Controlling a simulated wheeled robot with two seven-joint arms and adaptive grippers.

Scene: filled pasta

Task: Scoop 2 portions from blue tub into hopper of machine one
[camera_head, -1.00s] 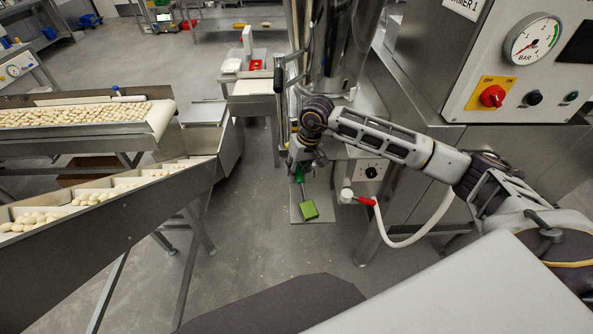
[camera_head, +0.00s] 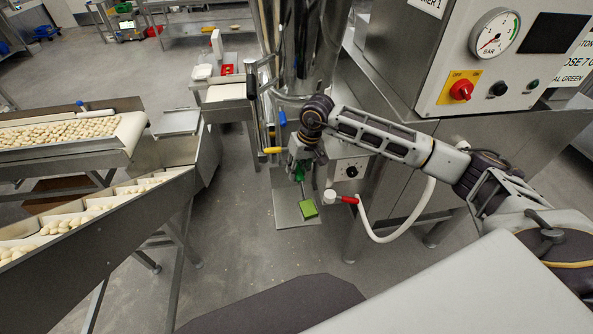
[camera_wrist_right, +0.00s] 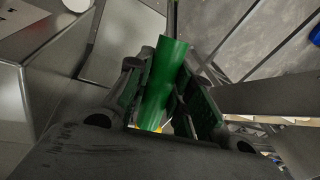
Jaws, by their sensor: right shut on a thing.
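My right gripper (camera_head: 302,160) is shut on the green handle of a scoop, with the scoop's light green head (camera_head: 308,209) hanging below it. In the right wrist view the green handle (camera_wrist_right: 162,85) sits between the two fingers. The gripper is in front of and below a shiny steel cylinder (camera_head: 310,50), which may be the hopper. The machine (camera_head: 480,70) behind it has a label ending in "1", a pressure gauge and a red switch. I cannot make out a blue tub for certain. My left gripper is not in view.
A conveyor (camera_head: 65,135) with pasta and a sloped trough (camera_head: 95,225) stand at the left. A steel plate (camera_head: 285,207) lies below the scoop. Open floor lies between.

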